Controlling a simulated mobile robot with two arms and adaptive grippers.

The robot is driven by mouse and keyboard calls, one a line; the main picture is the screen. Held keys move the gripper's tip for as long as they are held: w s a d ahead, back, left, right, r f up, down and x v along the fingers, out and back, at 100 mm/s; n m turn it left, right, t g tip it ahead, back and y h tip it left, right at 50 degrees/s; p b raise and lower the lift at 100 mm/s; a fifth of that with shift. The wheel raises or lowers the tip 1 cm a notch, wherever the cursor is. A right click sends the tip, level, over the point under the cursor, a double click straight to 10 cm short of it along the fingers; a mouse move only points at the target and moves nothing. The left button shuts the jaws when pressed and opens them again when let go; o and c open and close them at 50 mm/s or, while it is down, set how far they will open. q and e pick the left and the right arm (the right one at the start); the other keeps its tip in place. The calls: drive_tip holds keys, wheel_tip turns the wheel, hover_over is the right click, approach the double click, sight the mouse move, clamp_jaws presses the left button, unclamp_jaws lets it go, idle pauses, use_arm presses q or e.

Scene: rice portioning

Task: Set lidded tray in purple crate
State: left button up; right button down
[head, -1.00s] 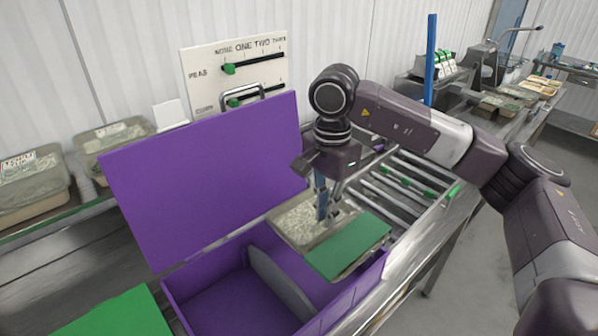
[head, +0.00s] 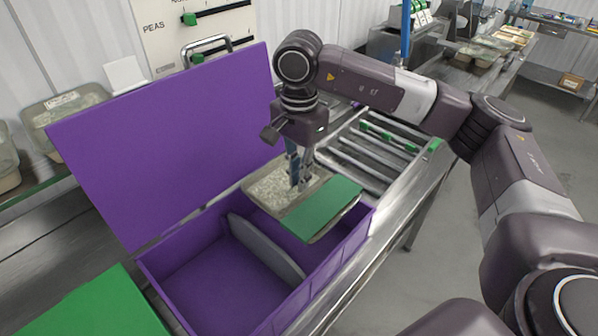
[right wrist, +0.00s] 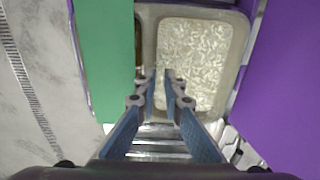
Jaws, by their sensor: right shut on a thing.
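The tray (head: 270,200) has pale grains showing in its far part and a green lid (head: 322,208) over its near part. In the right wrist view the grains (right wrist: 195,65) and the green lid (right wrist: 105,55) lie side by side. My right gripper (head: 297,183) points down between them, shut on the tray. It holds the tray over the right compartment of the open purple crate (head: 215,275). I cannot tell whether the tray touches the crate floor. The fingertips (right wrist: 160,78) also show in the right wrist view. My left gripper is out of view.
The crate's raised purple lid (head: 165,140) stands behind it. A grey divider (head: 265,248) splits the crate, and its left compartment is empty. Rollers (head: 375,145) lie to the right. A green surface (head: 100,308) is at lower left, and a sign board (head: 165,30) stands behind.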

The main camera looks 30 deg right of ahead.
sight(299, 195)
drive_tip(key=shift+f, duration=0.6)
wheel_tip(299, 195, down, 4)
drive_tip(key=b, duration=0.3)
drive_tip(key=shift+f, duration=0.15)
wheel_tip(299, 195, down, 2)
drive_tip(key=b, duration=0.2)
drive_tip(key=shift+f+b, duration=0.25)
drive_tip(key=shift+b, duration=0.05)
use_arm(q)
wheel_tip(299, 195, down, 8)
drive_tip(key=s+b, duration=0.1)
drive_tip(key=b, duration=0.1)
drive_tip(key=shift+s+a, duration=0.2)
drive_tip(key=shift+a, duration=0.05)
use_arm(e)
drive_tip(key=shift+f, duration=1.15)
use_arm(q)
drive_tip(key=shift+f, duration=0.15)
use_arm(e)
drive_tip(key=shift+r, duration=0.15)
use_arm(q)
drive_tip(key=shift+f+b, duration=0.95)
drive_tip(key=shift+b, duration=0.1)
use_arm(e)
drive_tip(key=shift+f, duration=0.65)
drive_tip(key=c, duration=2)
unclamp_jaws()
drive_tip(key=shift+o, duration=0.5)
drive_tip(key=shift+s, duration=0.1)
